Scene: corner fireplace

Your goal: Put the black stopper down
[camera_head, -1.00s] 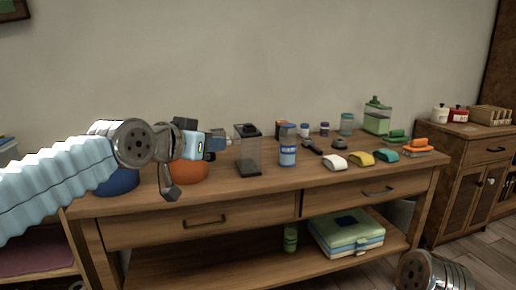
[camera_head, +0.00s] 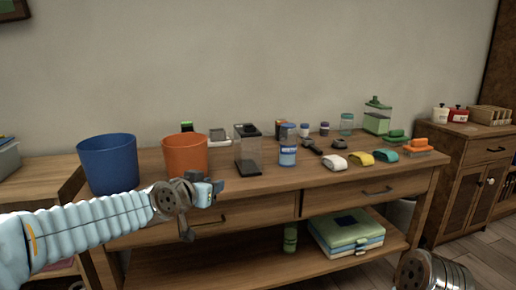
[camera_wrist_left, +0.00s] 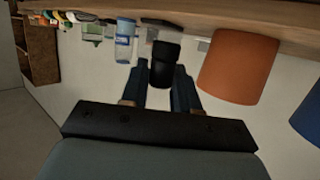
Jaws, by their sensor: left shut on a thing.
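My left gripper (camera_head: 208,190) is in front of the table's front edge, below the orange bin, at about drawer height. In the left wrist view, its two dark fingers (camera_wrist_left: 168,92) are shut on the black stopper (camera_wrist_left: 165,62), a dark block that sticks out past the fingertips. In the head view the stopper is small and hard to tell from the fingers. Only a metal wrist part of my right arm shows at the bottom right; its fingers are out of the picture.
Coloured pads and small jars fill the right part. Bare tabletop lies in front of the clear container.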

